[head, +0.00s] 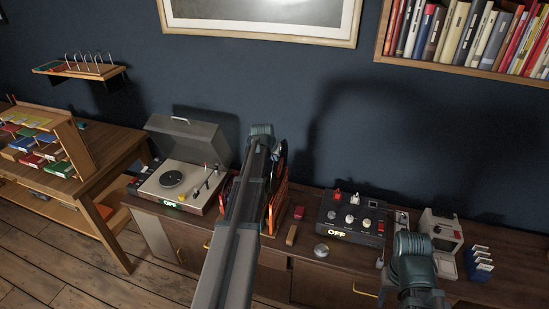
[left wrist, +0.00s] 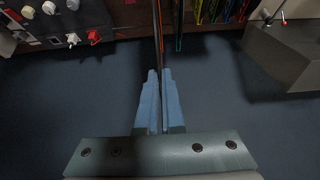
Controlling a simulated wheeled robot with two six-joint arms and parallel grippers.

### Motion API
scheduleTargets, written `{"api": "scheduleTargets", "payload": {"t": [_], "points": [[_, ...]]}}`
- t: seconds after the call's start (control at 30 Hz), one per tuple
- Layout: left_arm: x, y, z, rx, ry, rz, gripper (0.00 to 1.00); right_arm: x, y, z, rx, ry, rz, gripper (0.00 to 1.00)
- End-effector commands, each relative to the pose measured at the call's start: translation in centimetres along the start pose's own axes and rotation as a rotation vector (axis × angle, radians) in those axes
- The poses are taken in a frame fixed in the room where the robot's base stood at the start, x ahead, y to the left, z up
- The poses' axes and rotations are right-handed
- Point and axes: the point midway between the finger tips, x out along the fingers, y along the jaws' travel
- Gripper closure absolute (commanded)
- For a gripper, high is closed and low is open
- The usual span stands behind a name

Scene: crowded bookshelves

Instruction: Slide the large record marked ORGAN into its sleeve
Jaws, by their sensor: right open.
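My left arm reaches to the middle of the cabinet in the head view, with its gripper (head: 262,132) above upright sleeves. In the left wrist view its two blue fingers (left wrist: 160,90) are closed on the edge of a thin dark disc (left wrist: 156,30), seen edge-on. The dark rim of a large record (head: 284,154) shows just right of the gripper, above an orange sleeve (head: 278,205). No ORGAN marking is readable, and my arm hides much of the record and sleeve. My right gripper (head: 413,245) is low at the right, empty as far as visible, its fingertips hidden.
A turntable (head: 172,180) with raised lid stands left of the sleeves. A control box (head: 352,216) with knobs stands right, both reading OFF. A small white machine (head: 441,232) and a card rack (head: 480,262) stand further right. A silver knob (head: 321,250) lies near the front edge.

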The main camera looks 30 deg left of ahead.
Motion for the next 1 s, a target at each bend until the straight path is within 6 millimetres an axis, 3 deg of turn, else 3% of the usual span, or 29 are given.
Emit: {"api": "scheduleTargets", "payload": {"t": [1.0], "points": [[4.3,0.0,2.8,0.000,0.000,0.000,1.00,5.1,-0.5,-0.3,-0.010,0.000,0.002,0.50]]}}
